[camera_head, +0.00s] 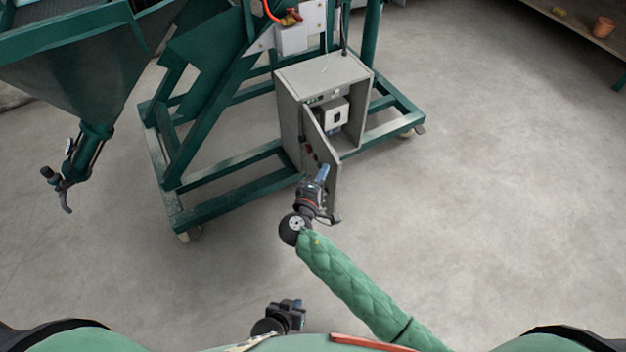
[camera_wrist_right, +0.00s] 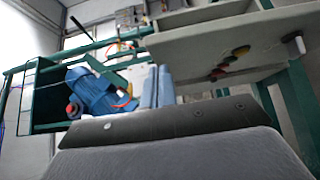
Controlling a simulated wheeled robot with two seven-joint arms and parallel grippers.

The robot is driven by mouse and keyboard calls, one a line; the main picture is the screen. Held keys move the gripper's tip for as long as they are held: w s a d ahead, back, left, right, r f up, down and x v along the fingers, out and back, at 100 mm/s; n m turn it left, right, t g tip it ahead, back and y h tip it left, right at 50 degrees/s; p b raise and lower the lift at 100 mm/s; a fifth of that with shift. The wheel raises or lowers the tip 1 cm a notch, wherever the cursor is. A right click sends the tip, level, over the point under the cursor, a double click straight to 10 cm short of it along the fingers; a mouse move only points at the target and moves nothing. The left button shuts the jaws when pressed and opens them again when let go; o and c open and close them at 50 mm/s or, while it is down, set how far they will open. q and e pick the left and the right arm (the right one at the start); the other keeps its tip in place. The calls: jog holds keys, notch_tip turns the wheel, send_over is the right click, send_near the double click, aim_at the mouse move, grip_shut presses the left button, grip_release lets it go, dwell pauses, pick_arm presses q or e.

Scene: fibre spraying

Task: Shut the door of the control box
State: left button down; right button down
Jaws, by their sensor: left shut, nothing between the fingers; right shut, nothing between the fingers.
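The control box (camera_head: 290,112) is a grey cabinet on the green frame, and its front is open, showing white parts inside. Its door (camera_head: 333,181) stands ajar, swung out towards me from the box's left front edge. My left gripper (camera_head: 298,304) is shut and empty, low and near my body.
The green wheeled frame (camera_head: 235,185) surrounds the box. A green hopper (camera_head: 75,75) with a nozzle hangs at the left. A shelf (camera_head: 572,28) with a terracotta pot (camera_head: 603,27) stands at the top right. A blue motor (camera_wrist_right: 100,95) shows in the wrist view. The floor at right is clear.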

jog(key=shift+w+d, duration=0.35)
jog(key=shift+d, duration=0.45)
